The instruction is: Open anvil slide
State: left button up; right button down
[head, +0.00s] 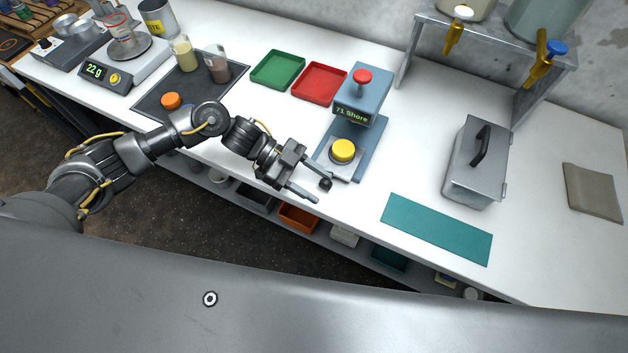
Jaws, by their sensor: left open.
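The hardness tester (362,95) is a blue-grey device with a red knob on top and a display reading "71 Shore". Its metal anvil slide (350,173) sits low at the front, on the tester's base. A yellow round piece (343,150) rests on the slide, clear of the tester's head. A dark round knob (325,185) stands at the slide's front end. My left gripper (321,192) is open at the table's front edge, its fingertips close around or beside the knob; contact cannot be told. My right gripper is not in view.
Green (278,69) and red (319,84) trays lie left of the tester. A teal mat (436,229) and a grey lidded metal box (477,165) are to the right. A metal stand with taps (490,40) is behind. A shelf with bins runs below the table's front edge.

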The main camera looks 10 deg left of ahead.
pick_arm(q)
jog(key=shift+a+f, duration=0.15)
jog(key=shift+f, duration=0.15)
jog(key=shift+a, duration=0.15)
jog(key=b+v, duration=0.1)
jog(key=v, duration=0.2)
jog(key=b+v, duration=0.1)
jog(key=v, duration=0.2)
jog(key=b+v, duration=0.1)
jog(key=v, duration=0.2)
jog(key=shift+w+a+r+b, duration=0.1)
jog(key=shift+w+r+b, duration=0.05)
jog(key=shift+r+b, duration=0.2)
jog(key=shift+w+a+r, duration=0.1)
jog(key=shift+a+r, duration=0.15)
jog(key=shift+a, duration=0.2)
